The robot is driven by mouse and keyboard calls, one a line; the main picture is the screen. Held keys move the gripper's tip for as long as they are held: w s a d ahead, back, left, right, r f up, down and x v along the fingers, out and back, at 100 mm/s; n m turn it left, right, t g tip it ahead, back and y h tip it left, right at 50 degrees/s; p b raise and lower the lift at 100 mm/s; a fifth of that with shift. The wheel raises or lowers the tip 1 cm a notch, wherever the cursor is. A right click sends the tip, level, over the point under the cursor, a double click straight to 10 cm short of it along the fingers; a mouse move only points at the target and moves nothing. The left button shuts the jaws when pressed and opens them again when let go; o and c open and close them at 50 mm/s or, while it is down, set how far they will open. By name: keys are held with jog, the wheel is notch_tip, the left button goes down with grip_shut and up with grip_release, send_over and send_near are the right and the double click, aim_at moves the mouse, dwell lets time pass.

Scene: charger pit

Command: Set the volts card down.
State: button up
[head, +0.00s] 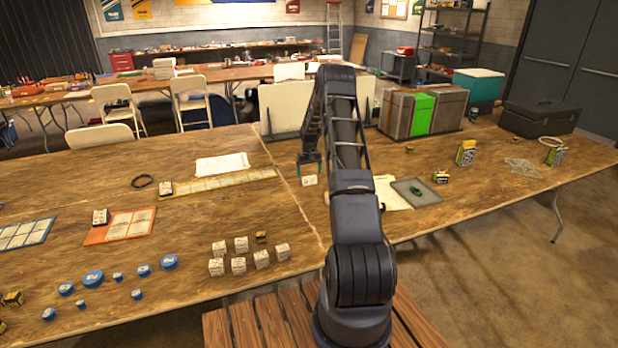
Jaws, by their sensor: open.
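My gripper (310,172) points down over the middle of the long wooden table, left of my arm's column-like links. It is open. A small white card-like piece with dark marks (310,181) is right under and between its fingertips, close to the table seam. The print is too small to read, so I cannot tell for sure that it is the volts card. I also cannot tell whether it touches the table.
Left on the wooden table (240,155) are a yellow strip (222,184), a white sheet (222,164), an orange mat (130,225), several white cubes (240,245) and blue discs (93,279). Right are a grey tray (417,192) with a green item and bins (423,115).

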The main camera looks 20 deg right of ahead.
notch_tip(320, 180, up, 10)
jog(key=s+a+r, duration=0.3)
jog(key=s+r, duration=0.2)
jog(key=r, duration=0.3)
jog(key=s+a+r+t, duration=0.1)
jog(key=s+a+r, duration=0.35)
jog(key=r, duration=0.35)
jog(key=s+a+r, duration=0.3)
jog(key=s+r, duration=0.3)
jog(key=r, duration=0.2)
jog(key=s+a+r+t, duration=0.1)
jog(key=s+a+r, duration=0.2)
jog(key=s+r, duration=0.35)
jog(key=s+a+r+t, duration=0.1)
jog(key=s+a+r, duration=0.15)
jog(key=s, duration=0.75)
jog(key=s+a+f, duration=0.1)
jog(key=s+a, duration=0.1)
jog(key=s, duration=1.1)
jog(key=s+a+t, duration=0.1)
jog(key=s+a, duration=0.1)
jog(key=s, duration=1.1)
jog(key=shift+a+f+t, duration=0.15)
jog(key=shift+f+t, duration=0.15)
jog(key=shift+f, duration=0.1)
jog(key=shift+s, duration=0.1)
